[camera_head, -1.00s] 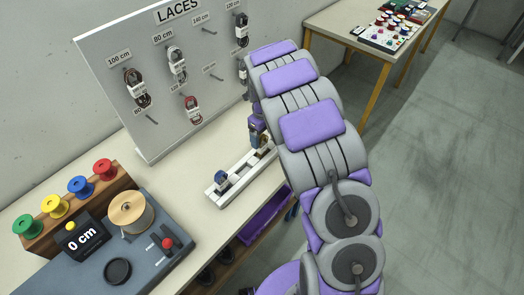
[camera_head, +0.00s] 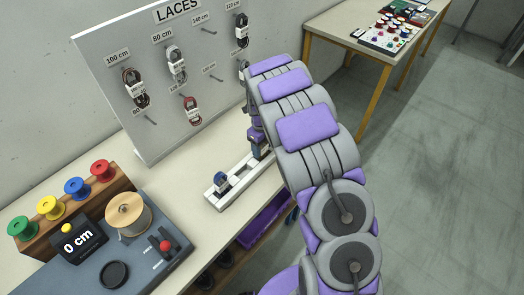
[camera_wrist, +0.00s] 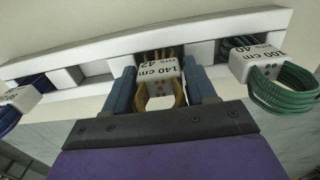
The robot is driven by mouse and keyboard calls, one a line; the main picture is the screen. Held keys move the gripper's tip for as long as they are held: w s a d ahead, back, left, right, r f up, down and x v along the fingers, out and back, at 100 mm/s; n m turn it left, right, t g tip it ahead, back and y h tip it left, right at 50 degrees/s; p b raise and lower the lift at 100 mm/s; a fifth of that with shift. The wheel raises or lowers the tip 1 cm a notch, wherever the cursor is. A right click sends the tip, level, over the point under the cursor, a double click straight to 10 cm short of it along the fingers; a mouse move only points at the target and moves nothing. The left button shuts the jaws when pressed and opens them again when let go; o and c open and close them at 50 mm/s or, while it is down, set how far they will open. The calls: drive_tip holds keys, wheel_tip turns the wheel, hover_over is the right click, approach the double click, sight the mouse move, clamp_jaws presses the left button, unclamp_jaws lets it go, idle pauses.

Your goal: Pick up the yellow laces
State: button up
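The yellow laces (camera_wrist: 163,101) are a looped bundle with a white 140 cm label, at the middle slot of a white rack (camera_wrist: 225,20); the rack also shows in the head view (camera_head: 213,199). My gripper (camera_wrist: 160,70) has its two blue fingers on either side of this bundle, one left and one right. The bundle nearly fills the space between the fingers; whether they press on it is unclear. In the head view my arm reaches over the bench and the yellow laces are hardly visible.
Blue laces (camera_wrist: 12,108) lie left in the rack and green laces (camera_wrist: 285,88) right. Behind stands a LACES pegboard (camera_head: 165,85) with hanging bundles. A measuring device (camera_head: 80,240), a twine spool (camera_head: 129,214) and coloured spools (camera_head: 76,188) stand at the left.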

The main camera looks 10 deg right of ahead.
drive_tip(key=c, duration=0.6)
drive_tip(key=shift+o, duration=0.2)
drive_tip(key=shift+r, duration=0.1)
drive_tip(key=shift+r, duration=0.5)
drive_tip(key=r, duration=0.1)
drive_tip(key=r+p, duration=0.1)
drive_tip(key=shift+s+r, duration=0.2)
drive_tip(key=shift+r, duration=0.1)
drive_tip(key=s+d+r+p, duration=0.1)
drive_tip(key=s+p, duration=0.1)
drive_tip(key=s, duration=1.3)
drive_tip(key=shift+s+d+r+p, duration=0.15)
drive_tip(key=shift+s+d+p, duration=0.15)
drive_tip(key=shift+p, duration=0.05)
